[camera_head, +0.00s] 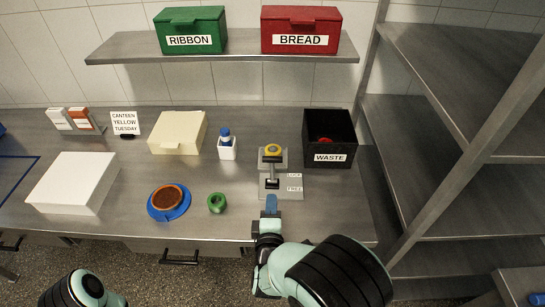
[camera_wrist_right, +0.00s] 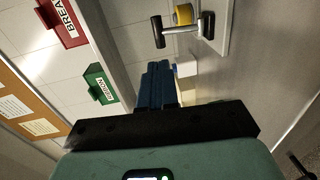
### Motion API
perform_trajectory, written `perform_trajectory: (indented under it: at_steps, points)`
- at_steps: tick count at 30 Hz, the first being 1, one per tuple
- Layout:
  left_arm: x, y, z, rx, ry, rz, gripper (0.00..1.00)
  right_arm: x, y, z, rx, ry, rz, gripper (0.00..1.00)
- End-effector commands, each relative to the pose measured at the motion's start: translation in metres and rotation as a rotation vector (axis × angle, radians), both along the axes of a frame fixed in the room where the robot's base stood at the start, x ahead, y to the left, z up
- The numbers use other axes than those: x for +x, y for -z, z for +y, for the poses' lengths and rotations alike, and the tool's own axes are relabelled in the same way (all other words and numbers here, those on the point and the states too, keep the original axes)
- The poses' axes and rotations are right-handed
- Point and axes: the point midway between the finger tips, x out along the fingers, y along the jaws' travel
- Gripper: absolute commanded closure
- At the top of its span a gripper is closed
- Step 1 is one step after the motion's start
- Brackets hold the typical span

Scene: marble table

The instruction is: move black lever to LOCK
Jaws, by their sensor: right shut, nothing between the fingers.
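The lever fixture (camera_head: 283,160) stands on the steel table, a grey plate with a yellow part (camera_head: 272,150) at its back. The black lever (camera_head: 271,184) has a dark crossbar and lies at the plate's near part, left of the labels LOCK (camera_head: 294,176) and FREE (camera_head: 294,189); I cannot tell exactly which it lines up with. In the wrist view the black lever (camera_wrist_right: 159,31) shows on a metal rod beyond the fingertips. My right gripper (camera_head: 271,203), with blue fingers (camera_wrist_right: 158,85), is shut and empty just in front of the lever, apparently apart from it. My left gripper is out of view.
A black WASTE bin (camera_head: 343,143) stands right of the fixture. A blue-capped bottle (camera_head: 226,146), a green ring (camera_head: 217,203) and a blue dish (camera_head: 183,210) stand left. A shelf (camera_head: 130,50) with green and red boxes hangs behind. A rack stands right.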

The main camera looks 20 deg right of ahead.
Motion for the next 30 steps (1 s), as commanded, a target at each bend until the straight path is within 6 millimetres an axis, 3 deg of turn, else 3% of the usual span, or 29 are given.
perform_trajectory:
  at_steps: [8, 21, 30]
  points:
    - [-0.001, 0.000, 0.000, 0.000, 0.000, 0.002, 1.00, 0.028, 0.003, -0.009, -0.003, 0.002, -0.002, 1.00]
    - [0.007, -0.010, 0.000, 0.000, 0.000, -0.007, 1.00, 0.113, 0.011, -0.033, -0.002, 0.001, -0.003, 1.00]
    - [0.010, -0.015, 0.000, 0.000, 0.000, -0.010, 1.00, 0.134, 0.014, -0.038, 0.000, -0.001, -0.002, 1.00]
